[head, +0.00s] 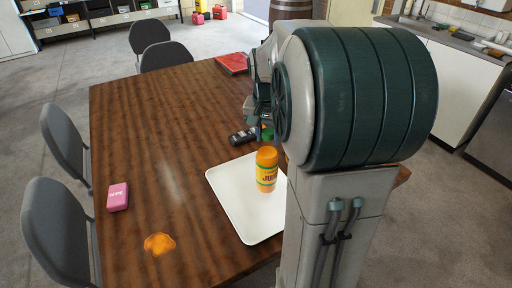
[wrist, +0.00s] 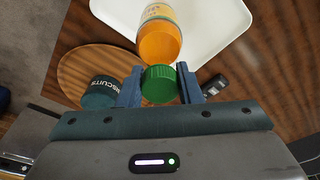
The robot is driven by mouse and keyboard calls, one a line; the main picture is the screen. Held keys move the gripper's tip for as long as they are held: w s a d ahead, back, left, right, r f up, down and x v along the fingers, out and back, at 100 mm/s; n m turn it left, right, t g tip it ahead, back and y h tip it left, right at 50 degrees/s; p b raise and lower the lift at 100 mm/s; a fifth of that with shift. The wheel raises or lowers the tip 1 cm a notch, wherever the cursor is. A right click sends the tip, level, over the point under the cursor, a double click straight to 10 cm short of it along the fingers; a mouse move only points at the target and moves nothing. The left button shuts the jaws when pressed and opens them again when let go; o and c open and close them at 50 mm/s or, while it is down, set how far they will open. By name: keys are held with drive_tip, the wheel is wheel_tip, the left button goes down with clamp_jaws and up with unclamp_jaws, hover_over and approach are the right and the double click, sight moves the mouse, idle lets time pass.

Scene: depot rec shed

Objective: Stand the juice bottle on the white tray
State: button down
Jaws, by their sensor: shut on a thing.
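The juice bottle (head: 267,168) has an orange body, a yellow label and a green cap. In the head view it is upright over the white tray (head: 228,190); I cannot tell whether its base touches the tray. My gripper (wrist: 160,87) is shut on the green cap, one finger on each side. The bottle's orange shoulder (wrist: 160,42) and part of its label also show in the wrist view, with the tray (wrist: 215,40) behind. In the head view my arm hides much of the gripper and covers the table's right side.
A black device (head: 243,136) lies just beyond the tray. A biscuits tin (wrist: 100,92) and a round wooden board (wrist: 85,65) are near the gripper. Chairs (head: 65,135) line that side.

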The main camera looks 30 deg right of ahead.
drive_tip(key=w+a+f, duration=0.1)
drive_tip(key=w+f, duration=0.2)
drive_tip(key=f, duration=0.3)
drive_tip(key=shift+w+a+f, duration=0.15)
drive_tip(key=shift+w+a, duration=0.15)
drive_tip(key=shift+w, duration=0.05)
drive_tip(key=shift+f, duration=0.2)
drive_tip(key=c, duration=1)
unclamp_jaws()
wheel_tip(320, 180, up, 11)
drive_tip(key=s+a, duration=0.1)
drive_tip(key=s+a+f+n, duration=0.2)
drive_tip(key=s+a, duration=0.2)
drive_tip(key=s, duration=0.2)
drive_tip(key=s+a+f+n+t, duration=0.1)
drive_tip(key=s+a+n, duration=0.2)
drive_tip(key=s, duration=0.3)
drive_tip(key=s+a+f+n+y, duration=0.1)
drive_tip(key=s+a+f+n, duration=0.1)
drive_tip(key=s+a, duration=0.4)
drive_tip(key=shift+f+n+p, duration=0.3)
drive_tip(key=shift+n, duration=0.4)
